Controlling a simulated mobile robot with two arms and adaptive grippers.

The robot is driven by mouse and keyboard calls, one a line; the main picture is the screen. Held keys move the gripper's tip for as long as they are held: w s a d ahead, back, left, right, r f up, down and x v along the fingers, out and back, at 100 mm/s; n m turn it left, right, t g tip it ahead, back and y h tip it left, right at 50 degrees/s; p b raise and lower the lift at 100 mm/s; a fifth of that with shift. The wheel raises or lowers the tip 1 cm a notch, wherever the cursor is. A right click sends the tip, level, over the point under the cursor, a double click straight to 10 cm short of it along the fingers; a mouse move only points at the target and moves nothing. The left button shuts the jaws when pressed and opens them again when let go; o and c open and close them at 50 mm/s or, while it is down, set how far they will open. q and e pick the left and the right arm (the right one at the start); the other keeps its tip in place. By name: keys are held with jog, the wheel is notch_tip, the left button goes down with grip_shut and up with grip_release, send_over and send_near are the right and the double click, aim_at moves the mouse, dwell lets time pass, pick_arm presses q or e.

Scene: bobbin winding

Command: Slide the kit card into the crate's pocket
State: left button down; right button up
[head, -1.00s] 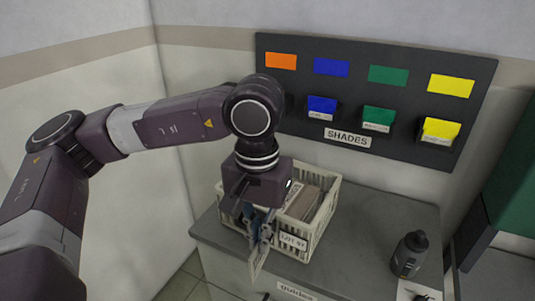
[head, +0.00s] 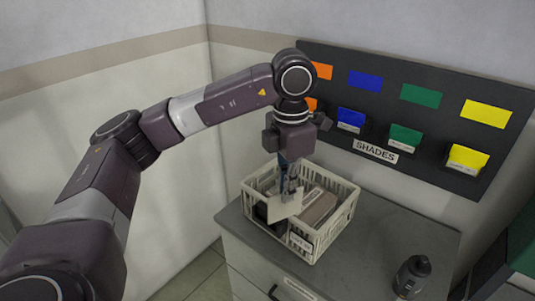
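The cream crate (head: 334,238) stands on the grey cabinet top, with a small label on its front side. My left gripper (head: 290,192) points down over the crate's left part. It is shut on the pale kit card (head: 285,208), which hangs tilted below the fingertips at the crate's opening. I cannot tell whether the card's lower edge is inside a pocket; the pocket itself is not clearly visible.
A brownish block (head: 319,207) and dark items lie inside the crate. A dark bottle (head: 411,277) stands on the cabinet top (head: 385,235) to the right. The SHADES board (head: 430,125) with coloured cards is on the wall behind. The cabinet top between crate and bottle is clear.

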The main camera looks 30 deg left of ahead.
pick_arm(q)
jog(key=w+a+r+n+p, duration=0.15)
jog(key=a+n, duration=0.25)
jog(key=n, duration=0.7)
jog(key=w+a+r+n+p, duration=0.1)
jog(key=w+a+n+p, duration=0.2)
jog(key=n, duration=0.8)
pick_arm(e)
notch_tip(320, 180, up, 5)
pick_arm(q)
notch_tip(320, 180, down, 7)
jog(key=s+b, duration=0.1)
jog(key=b, duration=0.3)
jog(key=shift+a+f+b, duration=0.15)
jog(key=shift+a+b, duration=0.1)
jog(key=shift+b, duration=0.15)
pick_arm(e)
jog(key=f, duration=0.4)
jog(key=shift+w+d+f, duration=0.3)
jog(key=shift+d+f, duration=0.05)
pick_arm(q)
jog(key=shift+f, duration=0.15)
pick_arm(e)
jog(key=shift+f, duration=0.15)
pick_arm(q)
jog(key=shift+f+b, duration=2.05)
jog(key=shift+f, duration=0.8)
pick_arm(e)
jog(key=shift+a+f, duration=0.1)
jog(key=shift+f, duration=1.8)
